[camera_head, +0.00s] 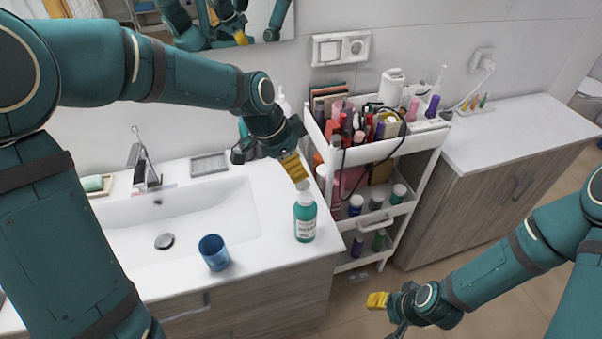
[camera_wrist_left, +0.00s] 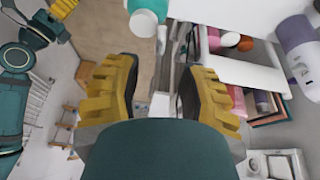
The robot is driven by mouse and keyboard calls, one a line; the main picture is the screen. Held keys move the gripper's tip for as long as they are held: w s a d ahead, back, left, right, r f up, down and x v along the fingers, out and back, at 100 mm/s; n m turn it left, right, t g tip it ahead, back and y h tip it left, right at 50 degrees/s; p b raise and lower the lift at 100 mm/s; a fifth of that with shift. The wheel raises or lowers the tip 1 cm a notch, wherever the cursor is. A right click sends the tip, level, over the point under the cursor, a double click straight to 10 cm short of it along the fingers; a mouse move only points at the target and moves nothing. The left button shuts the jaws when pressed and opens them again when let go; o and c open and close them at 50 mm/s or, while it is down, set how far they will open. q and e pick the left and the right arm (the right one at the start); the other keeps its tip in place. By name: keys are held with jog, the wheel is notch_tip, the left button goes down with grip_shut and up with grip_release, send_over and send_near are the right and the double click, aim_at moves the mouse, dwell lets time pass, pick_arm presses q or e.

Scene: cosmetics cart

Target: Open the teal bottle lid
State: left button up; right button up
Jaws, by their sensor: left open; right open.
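The teal bottle (camera_head: 305,222) stands upright near the right end of the white sink counter. Its white lid (camera_head: 303,187) is on top. My left gripper (camera_head: 294,168) is just above the lid, with its yellow fingers pointing down toward it. In the left wrist view my left gripper (camera_wrist_left: 160,68) is open with nothing between its fingers. The teal bottle (camera_wrist_left: 150,6) and its white lid (camera_wrist_left: 143,24) show at the top edge there, beyond the fingertips. My right gripper (camera_head: 378,300) is open and empty, low at the right over the floor, away from the bottle.
A blue cup (camera_head: 213,252) stands on the counter's front edge, left of the bottle. The sink basin (camera_head: 220,205) lies behind it. A white cart (camera_head: 390,150) full of cosmetics stands close to the right of the bottle. A wooden cabinet (camera_head: 500,185) is further right.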

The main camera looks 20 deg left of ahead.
pick_arm(q)
jog(key=v, duration=0.7)
jog(key=shift+r, duration=0.25)
